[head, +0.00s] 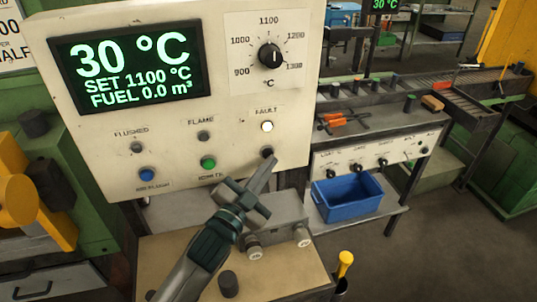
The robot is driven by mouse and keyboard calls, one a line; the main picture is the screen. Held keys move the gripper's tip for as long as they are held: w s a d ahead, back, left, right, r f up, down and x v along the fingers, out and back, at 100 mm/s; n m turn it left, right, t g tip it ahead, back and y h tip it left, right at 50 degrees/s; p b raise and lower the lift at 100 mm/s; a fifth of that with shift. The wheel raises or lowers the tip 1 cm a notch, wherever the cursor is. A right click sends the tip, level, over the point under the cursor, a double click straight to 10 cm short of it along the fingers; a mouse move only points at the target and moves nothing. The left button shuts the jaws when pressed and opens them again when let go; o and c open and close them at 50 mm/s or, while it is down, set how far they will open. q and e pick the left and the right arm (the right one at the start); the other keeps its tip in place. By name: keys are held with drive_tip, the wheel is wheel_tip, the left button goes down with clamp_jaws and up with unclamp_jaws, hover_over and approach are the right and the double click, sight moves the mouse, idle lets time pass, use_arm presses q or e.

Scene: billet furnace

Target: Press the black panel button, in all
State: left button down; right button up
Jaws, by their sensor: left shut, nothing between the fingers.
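The cream control panel (90,150) fills the upper left, with a dark screen (125,65) reading 30 °C, SET 1100 °C and FUEL 0.0 m³. The black button (267,152) is at the panel's lower right, below the lit white FAULT lamp (267,127). My left gripper (268,164) is shut and empty, its tips pointing up at the black button and overlapping its lower edge. I cannot tell whether they touch. Any label under the button is hidden by the gripper. My right gripper is out of view.
A green button (208,162) and a blue button (147,174) sit left of the black one. A black dial (270,55) is above. Below stands a bench with a grey box (278,222). A blue bin (348,197) is at the right.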

use_arm(q)
drive_tip(key=shift+w+a, duration=0.15)
drive_tip(key=shift+w, duration=0.25)
idle(0.7)
drive_tip(key=shift+s, duration=0.1)
drive_tip(key=shift+s+d+p, duration=0.3)
drive_tip(key=shift+s+p, duration=0.15)
drive_tip(key=shift+s, duration=0.25)
drive_tip(key=shift+s, duration=0.1)
idle(0.3)
drive_tip(key=s, duration=0.1)
drive_tip(key=s+d+p, duration=0.1)
drive_tip(key=s, duration=0.2)
drive_tip(key=shift+s+d, duration=0.25)
drive_tip(key=shift+s, duration=0.05)
idle(0.9)
